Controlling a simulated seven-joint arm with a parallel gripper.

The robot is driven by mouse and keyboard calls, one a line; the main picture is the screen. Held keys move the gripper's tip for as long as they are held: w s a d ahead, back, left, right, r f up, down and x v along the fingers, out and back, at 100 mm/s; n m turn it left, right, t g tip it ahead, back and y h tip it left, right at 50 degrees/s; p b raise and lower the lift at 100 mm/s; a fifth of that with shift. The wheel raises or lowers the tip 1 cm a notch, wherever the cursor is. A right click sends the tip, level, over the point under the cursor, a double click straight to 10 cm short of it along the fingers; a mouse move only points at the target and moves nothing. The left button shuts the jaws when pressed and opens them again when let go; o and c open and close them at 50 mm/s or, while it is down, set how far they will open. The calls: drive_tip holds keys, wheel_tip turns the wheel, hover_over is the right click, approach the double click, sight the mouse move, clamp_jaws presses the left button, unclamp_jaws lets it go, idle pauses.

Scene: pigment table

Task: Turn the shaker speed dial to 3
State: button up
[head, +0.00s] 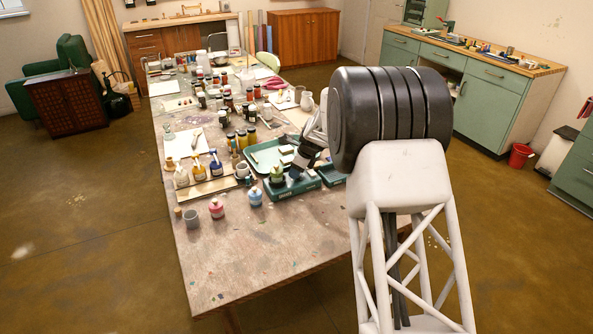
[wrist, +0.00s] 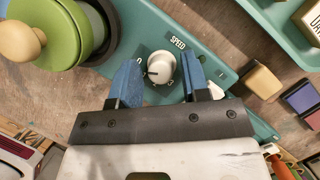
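The shaker (wrist: 125,22) is a teal box with a white round speed dial (wrist: 161,66) below the printed word SPEED in the wrist view. A dark line on the dial points left, towards the side with the small 0; the other numbers are too small or hidden to read surely. My gripper (wrist: 160,62) is open, with one blue finger on each side of the dial and a visible gap on both sides. In the head view my gripper (head: 307,160) is over the teal things on the table, and the dial cannot be made out.
A green round container with a cream knob (wrist: 75,32) sits at the shaker's left end. A teal tray (wrist: 285,30) lies at upper right, with small coloured blocks (wrist: 262,82) near it. Bottles and jars crowd the table (head: 235,265) behind; its front is clear.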

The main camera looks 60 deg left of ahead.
drive_tip(key=c, duration=0.7)
drive_tip(key=shift+n, duration=0.3)
drive_tip(key=n+h, duration=0.1)
drive_tip(key=n, duration=0.1)
drive_tip(key=n+g+h, duration=0.1)
drive_tip(key=n, duration=0.2)
drive_tip(key=shift+a, duration=0.1)
drive_tip(key=n+h, duration=0.2)
drive_tip(key=n, duration=0.3)
drive_tip(key=shift+a+n, duration=0.1)
drive_tip(key=shift+n, duration=0.2)
drive_tip(key=n+h, duration=0.1)
drive_tip(key=n, duration=0.2)
drive_tip(key=n+h, duration=0.1)
drive_tip(key=n, duration=0.2)
drive_tip(key=shift+t, duration=0.4)
drive_tip(key=n+t, duration=0.1)
drive_tip(key=n, duration=0.2)
drive_tip(key=n+t+h, duration=0.1)
drive_tip(key=n, duration=0.2)
drive_tip(key=shift+a+n+h, duration=0.1)
drive_tip(key=shift+n+h, duration=0.2)
drive_tip(key=shift+n, duration=0.1)
